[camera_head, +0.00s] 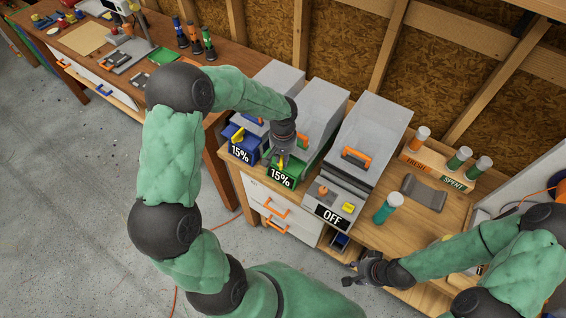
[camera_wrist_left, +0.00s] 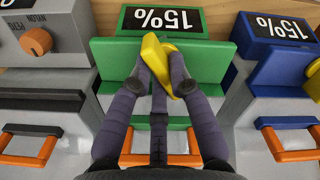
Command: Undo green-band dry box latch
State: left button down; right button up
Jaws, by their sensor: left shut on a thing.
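The green-band dry box (camera_head: 319,112) stands between a blue-band box and a grey unit; its grey lid is down. Its green front band (camera_head: 273,175) reads 15%; the band also fills the middle of the left wrist view (camera_wrist_left: 215,62). The yellow latch (camera_wrist_left: 154,52) sits on that band, its lever angled below the label. My left gripper (camera_wrist_left: 160,68) is shut on the yellow latch, one finger on each side. In the head view the left gripper (camera_head: 281,160) partly hides the latch. My right gripper (camera_head: 352,273) is empty, fingers apart, before the bench front.
The blue-band box (camera_head: 243,147), with its own yellow latch, stands close at left. The grey unit (camera_head: 348,171) marked OFF, with an orange knob, stands close at right.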

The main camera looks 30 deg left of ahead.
pick_arm(q)
jog(key=n+b, duration=0.4)
jog(key=n, duration=0.1)
jog(key=shift+w+f+n, duration=0.1)
jog(key=shift+f+n, duration=0.05)
jog(key=shift+n, duration=0.25)
jog(key=n+b, duration=0.1)
jog(key=n, duration=0.2)
jog(key=shift+a+b, duration=0.1)
jog(key=shift+b, duration=0.3)
jog(key=shift+n+b, duration=0.55)
jog(key=shift+n, duration=1.05)
jog(key=c, duration=1.1)
grip_release()
jog(key=shift+c, duration=0.2)
jog(key=shift+r, duration=0.2)
